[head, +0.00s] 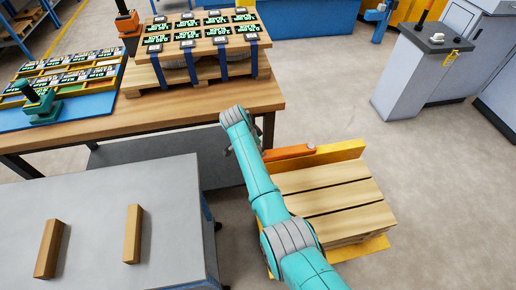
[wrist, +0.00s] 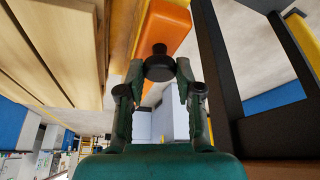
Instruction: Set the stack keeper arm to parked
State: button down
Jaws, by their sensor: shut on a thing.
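The stack keeper arm (head: 290,152) is an orange bar. In the head view it lies along the yellow board at the back of the pallet stack (head: 335,200), with a round pivot at its right end. In the wrist view the orange bar (wrist: 168,32) carries a black knob (wrist: 159,66) at its near end. My gripper (wrist: 160,74) has its two fingers closed on either side of this knob and is shut on it. In the head view my teal arm reaches over the stack's left side; my fingers and the knob are mostly hidden there.
A wooden workbench (head: 190,108) stands just behind and left of my arm, bearing a strapped pallet load (head: 187,62). A grey table (head: 95,210) with two wooden blocks is at front left. A grey console (head: 420,65) stands at back right. The floor right of the stack is clear.

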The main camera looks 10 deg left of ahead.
jog(key=shift+w+r, duration=0.1)
jog(key=shift+w, duration=0.05)
jog(key=c, duration=0.8)
grip_release()
jog(key=v, duration=1.1)
jog(key=shift+a+r, duration=0.2)
jog(key=shift+r, duration=0.15)
